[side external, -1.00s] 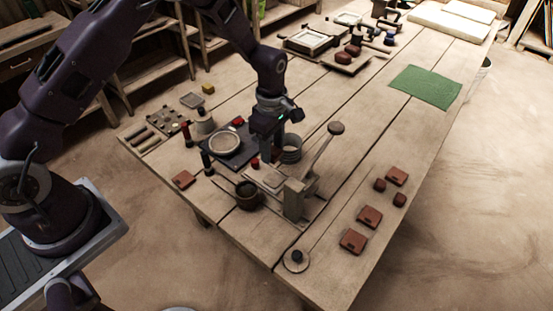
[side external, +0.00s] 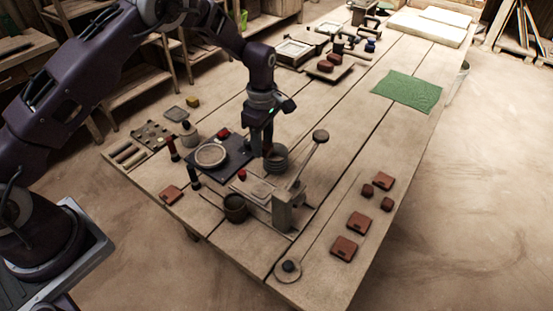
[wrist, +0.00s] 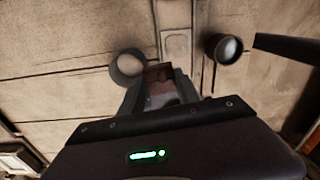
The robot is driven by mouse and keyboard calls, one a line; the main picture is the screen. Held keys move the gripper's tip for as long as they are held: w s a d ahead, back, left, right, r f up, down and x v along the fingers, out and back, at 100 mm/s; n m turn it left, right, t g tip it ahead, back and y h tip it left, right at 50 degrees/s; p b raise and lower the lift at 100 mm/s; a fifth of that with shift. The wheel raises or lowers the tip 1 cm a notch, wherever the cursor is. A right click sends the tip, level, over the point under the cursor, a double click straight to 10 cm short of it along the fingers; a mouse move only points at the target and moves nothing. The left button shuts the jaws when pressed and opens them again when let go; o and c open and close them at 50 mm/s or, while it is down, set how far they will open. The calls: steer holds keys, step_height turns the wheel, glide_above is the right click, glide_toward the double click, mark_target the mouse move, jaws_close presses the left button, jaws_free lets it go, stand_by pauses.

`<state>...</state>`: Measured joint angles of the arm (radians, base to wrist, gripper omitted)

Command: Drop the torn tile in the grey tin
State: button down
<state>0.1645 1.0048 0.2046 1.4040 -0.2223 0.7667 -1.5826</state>
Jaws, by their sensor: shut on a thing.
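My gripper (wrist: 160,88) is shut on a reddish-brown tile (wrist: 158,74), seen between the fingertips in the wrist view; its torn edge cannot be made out. In the side view my gripper (side external: 267,143) points down just above the back left rim of the grey tin (side external: 277,164). The tin is round and open-topped, and stands upright behind the press. In the wrist view the tin (wrist: 127,68) shows just left of the held tile, partly hidden by a finger. The tile is hardly visible in the side view.
The tile press (side external: 286,208) with its raised lever (side external: 308,161) stands right in front of the tin. A dark pot (side external: 235,209) is at its left. A dark board (side external: 237,167) with a round dish lies left of the tin. Several reddish tiles (side external: 359,223) lie at right.

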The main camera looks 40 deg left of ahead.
steer(key=w+r, duration=0.4)
steer(key=w, duration=0.3)
steer(key=shift+m, duration=0.4)
steer(key=shift+w+d+f, duration=0.1)
steer(key=shift+d+f, duration=0.1)
steer(key=shift+f, duration=1.25)
steer(key=shift+d+f, duration=0.2)
steer(key=shift+f, duration=1.25)
steer(key=c, duration=0.8)
jaws_free()
steer(key=shift+o, duration=0.2)
step_height(320, 180, up, 7)
steer(key=shift+r, duration=0.1)
